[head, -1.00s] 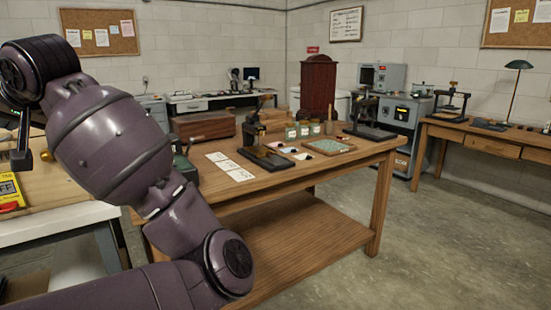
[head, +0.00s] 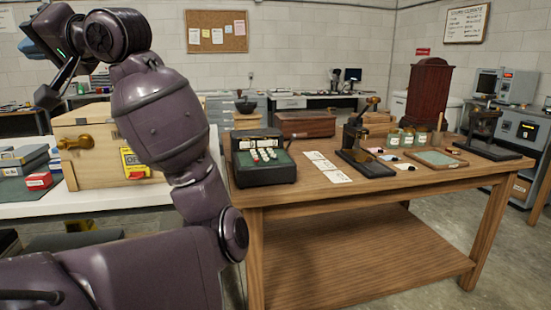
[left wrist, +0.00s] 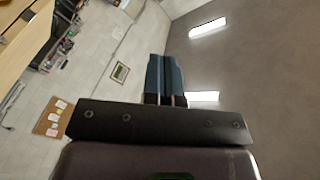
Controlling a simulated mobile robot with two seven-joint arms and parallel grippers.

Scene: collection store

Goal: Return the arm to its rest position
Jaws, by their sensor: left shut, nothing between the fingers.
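My left arm comes in from the left in the head view, bent upward. My left gripper (head: 45,30) is raised at the top left of that view, partly cut by its angle and clear of the tables. In the left wrist view, its two blue fingers (left wrist: 165,75) lie side by side, shut with nothing between them. They point toward the wall and ceiling and touch nothing. My right gripper is not in view.
A wooden worktable (head: 390,186) stands right of my arm, carrying a green-topped device (head: 262,172), cards (head: 327,167), jars and a press. Behind my arm, a white bench (head: 100,203) holds a wooden chest (head: 85,165). Floor is open at the right.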

